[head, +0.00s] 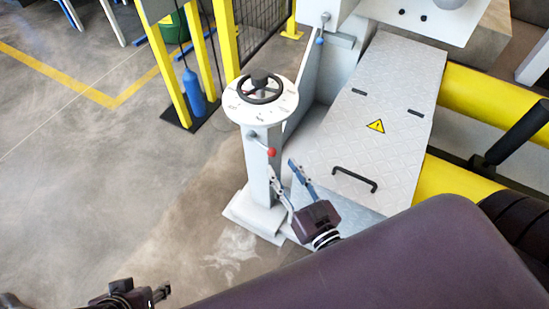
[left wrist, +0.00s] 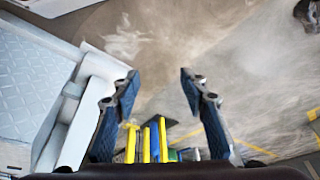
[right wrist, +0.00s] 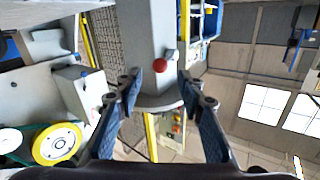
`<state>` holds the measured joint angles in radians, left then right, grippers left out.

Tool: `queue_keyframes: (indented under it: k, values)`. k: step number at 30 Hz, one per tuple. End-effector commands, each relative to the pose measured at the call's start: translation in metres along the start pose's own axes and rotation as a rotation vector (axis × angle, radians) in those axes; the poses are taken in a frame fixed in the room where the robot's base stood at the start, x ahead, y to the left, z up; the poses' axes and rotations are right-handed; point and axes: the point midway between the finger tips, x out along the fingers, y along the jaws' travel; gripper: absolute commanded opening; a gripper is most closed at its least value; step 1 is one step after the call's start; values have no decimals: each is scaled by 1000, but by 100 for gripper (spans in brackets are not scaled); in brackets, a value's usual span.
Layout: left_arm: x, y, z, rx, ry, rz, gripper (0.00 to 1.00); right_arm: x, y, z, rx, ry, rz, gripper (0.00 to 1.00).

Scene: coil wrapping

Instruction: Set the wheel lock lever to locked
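The wheel lock lever (head: 263,145) is a short rod with a red ball knob on the grey pedestal (head: 262,185). In the head view it slants down to the right, below the round dial plate. Its red knob also shows in the right wrist view (right wrist: 160,65), ahead of and between the fingertips. The black handwheel (head: 260,90) sits on top of the pedestal. My right gripper (head: 281,172) is open and empty, just below the knob; I cannot see any contact. My left gripper (head: 163,292) is low at the left over floor, its fingers open and empty in the left wrist view (left wrist: 158,78).
A sloped tread-plate cover (head: 370,110) with a black handle stands right of the pedestal. A lever with a blue knob (head: 320,40) is on the machine behind. Yellow posts (head: 168,65) and a blue cylinder (head: 194,92) stand back left. The left floor is clear.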

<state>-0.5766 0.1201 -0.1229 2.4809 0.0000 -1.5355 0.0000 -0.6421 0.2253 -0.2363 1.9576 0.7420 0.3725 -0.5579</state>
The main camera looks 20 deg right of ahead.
Motion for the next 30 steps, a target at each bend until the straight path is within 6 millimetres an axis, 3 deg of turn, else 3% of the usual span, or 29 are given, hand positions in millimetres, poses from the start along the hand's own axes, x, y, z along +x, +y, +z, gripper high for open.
queue_keyframes:
  k: [9, 21, 30]
  values:
    - [4, 4, -34, 4, 130, 7, 40, 47, 0, 1, 0, 1, 1, 36]
    - [4, 5, -42, 5, 161, 8, 40, 56, 0, 1, -2, -2, -1, 36]
    - [4, 4, -42, 5, 161, 8, 40, 56, 0, 1, -2, -2, 0, 5]
